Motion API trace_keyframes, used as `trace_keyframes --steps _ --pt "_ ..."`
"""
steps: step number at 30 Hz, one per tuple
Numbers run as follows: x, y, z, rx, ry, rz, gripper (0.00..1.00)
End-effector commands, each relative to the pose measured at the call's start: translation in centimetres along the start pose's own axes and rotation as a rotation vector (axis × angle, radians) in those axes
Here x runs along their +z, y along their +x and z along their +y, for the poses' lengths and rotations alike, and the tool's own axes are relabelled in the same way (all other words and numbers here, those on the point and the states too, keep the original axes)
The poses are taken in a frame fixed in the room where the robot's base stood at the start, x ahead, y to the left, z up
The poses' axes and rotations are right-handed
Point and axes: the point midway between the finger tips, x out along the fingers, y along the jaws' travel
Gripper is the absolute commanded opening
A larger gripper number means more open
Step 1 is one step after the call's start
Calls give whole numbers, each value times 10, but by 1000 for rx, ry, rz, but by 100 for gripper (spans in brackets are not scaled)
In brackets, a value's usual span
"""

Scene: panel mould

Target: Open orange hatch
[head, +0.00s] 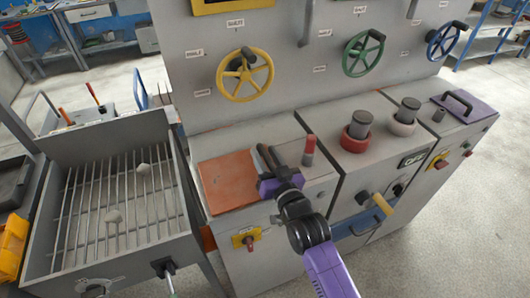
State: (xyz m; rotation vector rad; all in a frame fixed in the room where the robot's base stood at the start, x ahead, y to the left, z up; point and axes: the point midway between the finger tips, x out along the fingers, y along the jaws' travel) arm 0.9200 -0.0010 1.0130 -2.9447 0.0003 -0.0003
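The orange hatch (226,184) is a flat square plate on the left end of the grey panel's sloping top. It lies closed, flush with the top. No handle shows on it, and its right edge is partly behind my gripper. My gripper (267,150), purple with dark fingers, is at the hatch's right edge, reaching away from the camera. Its two fingers stand apart with a narrow gap and nothing visible between them. I cannot tell whether it touches the hatch.
A red-tipped post (309,151) stands just right of my gripper. Yellow (245,75), green (363,54) and blue (446,41) handwheels are on the upright panel. A purple hatch (479,108) with a black handle is at the right. A grill (110,205) stands at the left.

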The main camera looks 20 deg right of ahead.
Motion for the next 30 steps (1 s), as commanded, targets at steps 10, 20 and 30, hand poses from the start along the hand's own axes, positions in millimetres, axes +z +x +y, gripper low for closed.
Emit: trace_keyframes --steps 10,20,30 --pt "0 2 0 0 0 0 28" --pt "0 2 -1 -1 0 0 0" --pt "0 2 -2 -3 1 0 0"
